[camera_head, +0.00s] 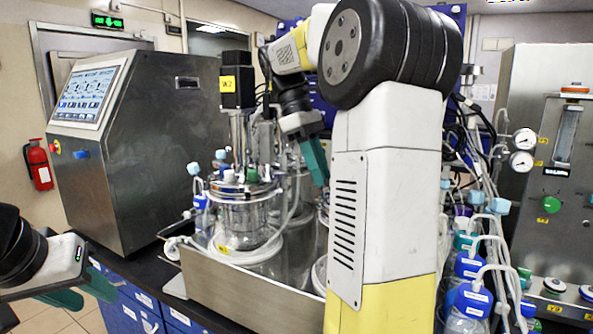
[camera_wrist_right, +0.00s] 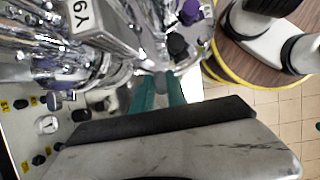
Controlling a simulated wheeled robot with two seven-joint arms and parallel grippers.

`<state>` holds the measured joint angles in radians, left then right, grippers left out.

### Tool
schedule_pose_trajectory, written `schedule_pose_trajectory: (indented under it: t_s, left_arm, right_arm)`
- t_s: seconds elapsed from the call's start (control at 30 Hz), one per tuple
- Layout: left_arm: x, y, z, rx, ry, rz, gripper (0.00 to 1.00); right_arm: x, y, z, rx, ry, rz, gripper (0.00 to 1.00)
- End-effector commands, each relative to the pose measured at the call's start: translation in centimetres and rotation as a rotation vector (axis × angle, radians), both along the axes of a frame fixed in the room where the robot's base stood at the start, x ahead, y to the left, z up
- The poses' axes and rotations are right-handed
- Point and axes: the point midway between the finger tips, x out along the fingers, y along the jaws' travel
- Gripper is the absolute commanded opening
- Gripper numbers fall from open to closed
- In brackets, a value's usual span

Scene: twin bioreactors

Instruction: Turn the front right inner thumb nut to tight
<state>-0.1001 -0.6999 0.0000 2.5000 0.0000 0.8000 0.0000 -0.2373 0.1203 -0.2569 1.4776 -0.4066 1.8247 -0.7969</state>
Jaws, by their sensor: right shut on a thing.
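Which way the nut is turned cannot be told. My left gripper (camera_head: 98,300) is at the lower left, with its green fingers apart and empty, away from the vessels.
A glass bioreactor (camera_head: 240,220) with a black motor (camera_head: 237,87) stands in a steel tray (camera_head: 250,295). A steel control cabinet (camera_head: 150,120) is at left. Blue-capped bottles (camera_head: 470,300) and tubing crowd the right. A purple cap (camera_wrist_right: 188,12) and black cap (camera_wrist_right: 177,45) are close to my right fingers.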

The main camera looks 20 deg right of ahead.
Motion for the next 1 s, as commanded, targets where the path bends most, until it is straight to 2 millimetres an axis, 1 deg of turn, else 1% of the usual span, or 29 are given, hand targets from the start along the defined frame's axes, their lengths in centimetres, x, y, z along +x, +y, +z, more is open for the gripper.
schedule_pose_trajectory:
  t_s: [0.2,0.3,0.57,0.6,0.7,1.0]
  left_arm:
    - [0.00,0.00,0.00,0.000,0.000,0.000,0.36]
    - [0.00,0.00,0.00,0.000,0.000,0.000,0.36]
    - [0.00,0.00,0.00,0.000,0.000,0.000,0.36]
    - [0.00,0.00,0.00,0.000,0.000,0.000,0.36]
    - [0.00,0.00,0.00,0.000,0.000,0.000,0.36]
    - [0.00,0.00,0.00,0.000,0.000,0.000,0.36]
  right_arm:
    - [-0.01,-0.15,0.00,0.000,0.003,-0.175,0.00]
    - [0.01,-0.15,0.00,-0.001,0.002,-0.229,0.00]
    - [-0.01,-0.12,0.02,-0.001,0.001,-0.236,0.00]
    - [-0.02,-0.13,0.02,-0.001,0.001,-0.236,0.22]
    - [-0.01,-0.12,0.03,-0.001,0.002,-0.235,0.40]
    - [-0.01,-0.08,0.05,0.000,0.001,-0.234,0.40]
